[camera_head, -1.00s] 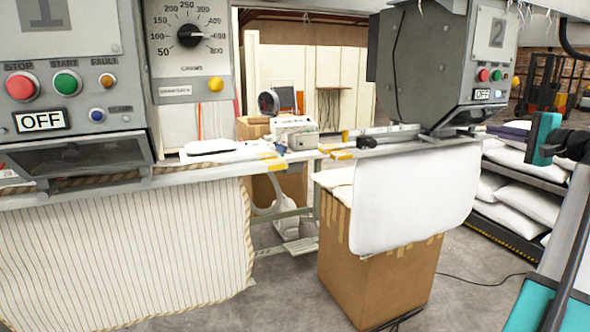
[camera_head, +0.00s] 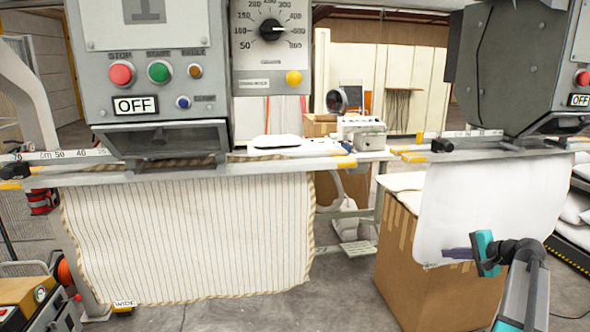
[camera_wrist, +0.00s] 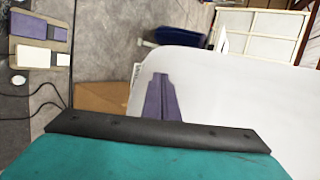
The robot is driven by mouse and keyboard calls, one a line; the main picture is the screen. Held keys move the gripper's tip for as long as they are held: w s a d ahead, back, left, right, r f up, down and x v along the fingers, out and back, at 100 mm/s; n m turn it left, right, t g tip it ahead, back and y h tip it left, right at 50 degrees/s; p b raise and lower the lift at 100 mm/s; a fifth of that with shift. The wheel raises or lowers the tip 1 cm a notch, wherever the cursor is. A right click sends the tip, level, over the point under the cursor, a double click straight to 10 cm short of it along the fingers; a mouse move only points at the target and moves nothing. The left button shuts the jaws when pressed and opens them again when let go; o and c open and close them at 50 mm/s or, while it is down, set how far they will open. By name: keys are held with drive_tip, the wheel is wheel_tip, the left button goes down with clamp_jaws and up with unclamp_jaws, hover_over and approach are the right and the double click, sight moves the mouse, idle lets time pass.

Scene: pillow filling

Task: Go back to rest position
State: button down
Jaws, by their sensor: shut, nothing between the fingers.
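My gripper (camera_head: 447,254) is at the lower right of the head view, in front of the white pillow cover (camera_head: 505,200) that hangs from the right filling machine. Its purple fingers are together with nothing between them; they also show in the wrist view (camera_wrist: 161,84). In the wrist view the white cover (camera_wrist: 240,95) fills the area behind the fingers. I cannot tell whether the fingers touch it. A striped cover (camera_head: 200,235) hangs from the left machine (camera_head: 150,70), whose display reads OFF.
A cardboard box (camera_head: 425,270) stands below and behind the white cover. A dial panel (camera_head: 270,45) and a small bench device (camera_head: 360,132) are near the middle. A wheeled machine (camera_head: 35,305) is at the lower left. Open floor (camera_head: 340,290) lies between the striped cover and the box.

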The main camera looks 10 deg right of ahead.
drive_tip(key=a+f+n+g+y, duration=0.1)
drive_tip(key=a+f+n+g, duration=0.25)
drive_tip(key=a+f, duration=1.5)
drive_tip(key=s+a+f+n+g, duration=0.1)
drive_tip(key=s+a+f+g, duration=0.25)
drive_tip(key=a+f, duration=0.45)
drive_tip(key=s+a+f+n+g, duration=0.2)
drive_tip(key=s+a+f, duration=0.35)
drive_tip(key=f, duration=0.35)
drive_tip(key=s+a+f+n+g+h+b, duration=0.1)
drive_tip(key=s+a+f+n+g, duration=0.3)
drive_tip(key=s+a+f, duration=0.8)
drive_tip(key=s+a+f+n+g+h, duration=0.1)
drive_tip(key=s+f+n+g, duration=0.1)
drive_tip(key=s, duration=0.7)
drive_tip(key=s+a+f+n+g+h, duration=0.1)
drive_tip(key=s+a+f+n+h, duration=0.1)
drive_tip(key=s, duration=0.7)
drive_tip(key=shift+s+a+f+n+g, duration=0.25)
drive_tip(key=shift+f+n+g, duration=0.15)
drive_tip(key=shift+f+n, duration=0.2)
